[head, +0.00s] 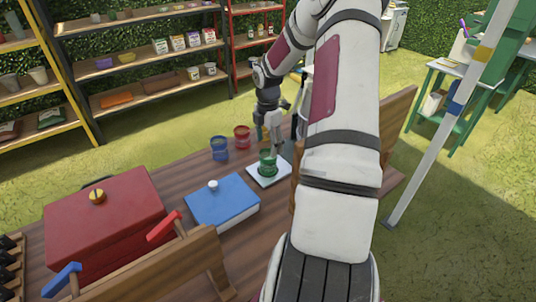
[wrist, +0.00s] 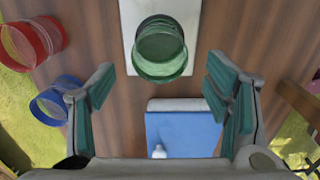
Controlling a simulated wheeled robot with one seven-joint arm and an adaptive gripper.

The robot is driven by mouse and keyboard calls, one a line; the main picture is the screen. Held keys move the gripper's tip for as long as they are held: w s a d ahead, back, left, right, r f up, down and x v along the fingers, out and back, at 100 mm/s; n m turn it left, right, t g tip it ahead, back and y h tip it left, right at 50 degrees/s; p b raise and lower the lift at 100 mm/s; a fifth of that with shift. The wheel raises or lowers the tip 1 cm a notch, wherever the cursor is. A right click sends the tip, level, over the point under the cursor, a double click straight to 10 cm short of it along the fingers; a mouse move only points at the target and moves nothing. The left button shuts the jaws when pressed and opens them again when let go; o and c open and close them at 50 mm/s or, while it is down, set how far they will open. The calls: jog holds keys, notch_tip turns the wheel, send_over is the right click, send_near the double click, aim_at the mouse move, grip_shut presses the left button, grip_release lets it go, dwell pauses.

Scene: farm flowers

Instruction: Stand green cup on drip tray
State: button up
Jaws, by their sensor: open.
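The green cup (head: 267,163) stands on the white drip tray (head: 256,179) on the wooden table in the head view. In the wrist view the green cup (wrist: 160,50) is on the white drip tray (wrist: 131,22), toward the top of the picture. My gripper (wrist: 160,82) is open, with its teal finger pads spread wide to either side and nothing between them. The cup lies beyond the fingertips, apart from both. In the head view my gripper (head: 268,128) is just above the cup, and its fingers partly blend with the cup's top.
A blue cup (head: 219,148) and a red cup (head: 242,137) stand left of the tray. A blue box with a white knob (head: 222,200) and a red box (head: 105,222) are nearer on the table. A wooden chair back (head: 398,125) is at right.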

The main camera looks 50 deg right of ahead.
jog(key=s+a+r+m+t+h, duration=0.1)
jog(key=a+r+m+h, duration=0.4)
jog(key=a+r, duration=1.75)
jog(key=s+a+r+m+t+y, duration=0.2)
jog(key=s+a+r+m, duration=0.1)
jog(key=s+a+m, duration=0.2)
jog(key=s+a+r+m+t+y, duration=0.2)
jog(key=s+a+r+m+y, duration=0.1)
jog(key=s+a, duration=0.7)
jog(key=shift+a+m, duration=0.5)
jog(key=shift+m, duration=0.4)
